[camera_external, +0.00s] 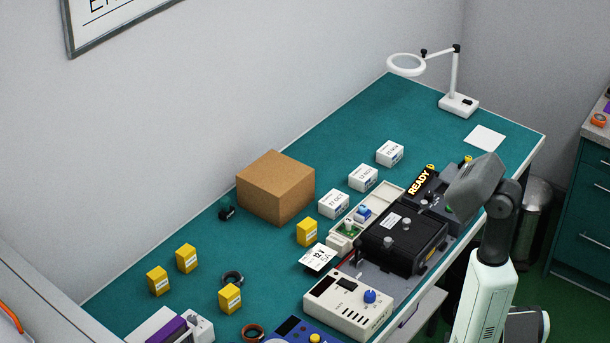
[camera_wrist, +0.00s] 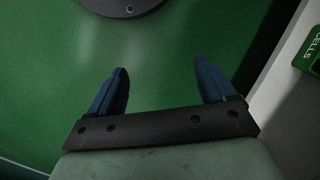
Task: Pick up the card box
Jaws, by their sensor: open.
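The card box (camera_external: 275,187) is a plain brown cardboard box. It sits closed and upright on the teal bench top, near the wall, left of the middle in the external view. My gripper (camera_wrist: 162,82) shows in the wrist view with its two blue fingers spread apart and nothing between them. In the external view my arm is at the right, by the bench's front edge, well away from the card box; the fingers cannot be made out there. The card box is not in the wrist view.
Small white boxes (camera_external: 363,178) stand right of the card box. A yellow box (camera_external: 307,232) and a dark tester (camera_external: 402,237) lie between it and my arm. A magnifier lamp (camera_external: 458,103) stands at the far end. The wrist view shows a green surface (camera_wrist: 60,70).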

